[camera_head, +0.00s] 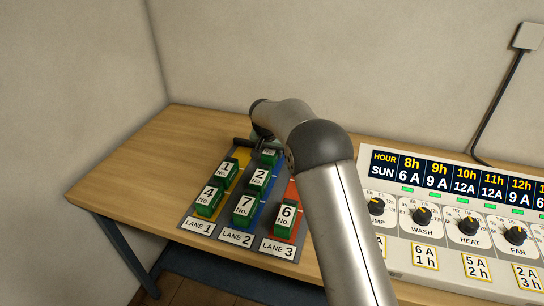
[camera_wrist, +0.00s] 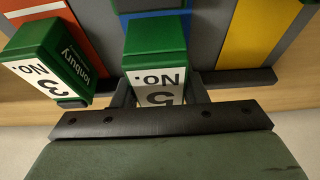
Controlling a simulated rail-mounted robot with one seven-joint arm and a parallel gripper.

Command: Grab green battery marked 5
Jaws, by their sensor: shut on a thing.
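The green battery marked 5 (camera_wrist: 156,88) is between the two dark fingers of my gripper (camera_wrist: 158,97) in the wrist view, its white label upside down there. My gripper is shut on it at the far end of the blue middle lane. In the head view a small part of a green battery (camera_head: 268,156) shows there, behind battery 2 (camera_head: 260,177); my arm hides much of the gripper (camera_head: 262,138). I cannot tell whether battery 5 is clear of the lane floor.
Green battery 3 (camera_wrist: 48,62) stands close beside the gripper in the wrist view. Batteries 1 (camera_head: 226,172), 4 (camera_head: 209,197), 7 (camera_head: 244,207) and 6 (camera_head: 286,219) stand in the lanes. A control panel (camera_head: 450,255) is at right. The table's left side (camera_head: 150,165) is clear.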

